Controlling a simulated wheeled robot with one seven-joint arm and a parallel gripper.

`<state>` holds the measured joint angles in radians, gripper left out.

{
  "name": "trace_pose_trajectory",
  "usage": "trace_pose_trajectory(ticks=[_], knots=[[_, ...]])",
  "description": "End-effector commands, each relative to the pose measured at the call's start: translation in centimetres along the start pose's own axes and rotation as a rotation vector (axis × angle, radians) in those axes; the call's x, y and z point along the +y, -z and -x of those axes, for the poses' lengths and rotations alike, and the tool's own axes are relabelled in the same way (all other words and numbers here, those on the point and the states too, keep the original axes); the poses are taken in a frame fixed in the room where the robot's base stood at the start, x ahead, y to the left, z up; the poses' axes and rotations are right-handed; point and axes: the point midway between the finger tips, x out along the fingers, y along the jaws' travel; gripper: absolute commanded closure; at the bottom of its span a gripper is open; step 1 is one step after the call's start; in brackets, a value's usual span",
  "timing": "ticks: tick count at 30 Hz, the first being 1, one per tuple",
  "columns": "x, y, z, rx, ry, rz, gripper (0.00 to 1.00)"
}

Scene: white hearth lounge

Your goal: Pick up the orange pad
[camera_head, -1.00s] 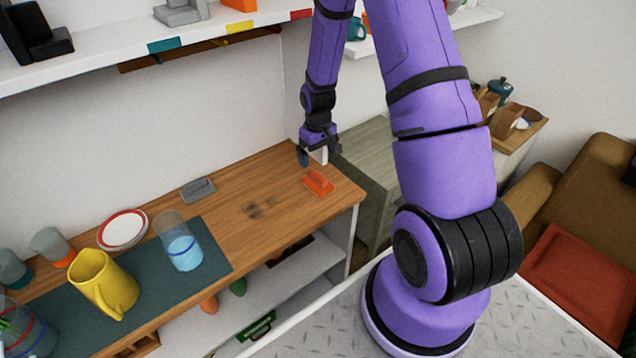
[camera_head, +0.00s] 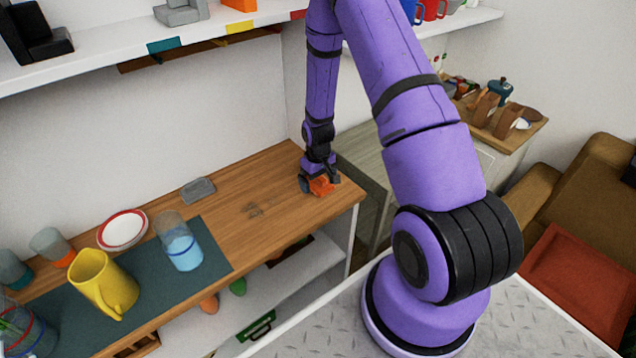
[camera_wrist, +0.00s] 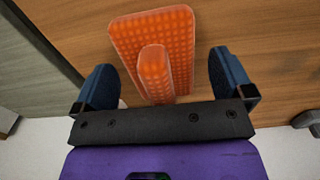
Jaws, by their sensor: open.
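The orange pad (camera_wrist: 180,40) lies on the wooden cabinet top near its right end. It is a flat, dimpled slab with a raised grip on its upper side. It also shows in the head view (camera_head: 321,186), partly hidden by my gripper. My gripper (camera_wrist: 165,82) is open, and its two dark blue fingers stand on either side of the pad's raised grip in the wrist view. Neither finger visibly touches it. In the head view my gripper (camera_head: 318,182) is down at the pad, close to the wood.
A grey block (camera_head: 198,190) lies farther left on the wooden top (camera_head: 285,205). A yellow pitcher (camera_head: 103,283), a glass of blue liquid (camera_head: 181,245) and a red-rimmed plate (camera_head: 122,230) stand at left. A shelf (camera_head: 110,60) runs above.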

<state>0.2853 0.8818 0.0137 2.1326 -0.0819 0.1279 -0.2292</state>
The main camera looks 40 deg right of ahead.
Motion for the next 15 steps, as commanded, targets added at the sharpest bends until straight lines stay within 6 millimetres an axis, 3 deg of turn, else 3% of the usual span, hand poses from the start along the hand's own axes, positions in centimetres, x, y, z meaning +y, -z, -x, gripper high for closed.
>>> trace_pose_trajectory(ticks=[5, 12, 15], knots=[[0.0, 0.02, 0.02, 0.001, 0.0, 0.0, 0.01], [-0.01, 0.02, 0.03, 0.0, 0.0, 0.0, 0.54], [0.0, 0.03, 0.04, 0.001, 0.0, 0.0, 0.59]])
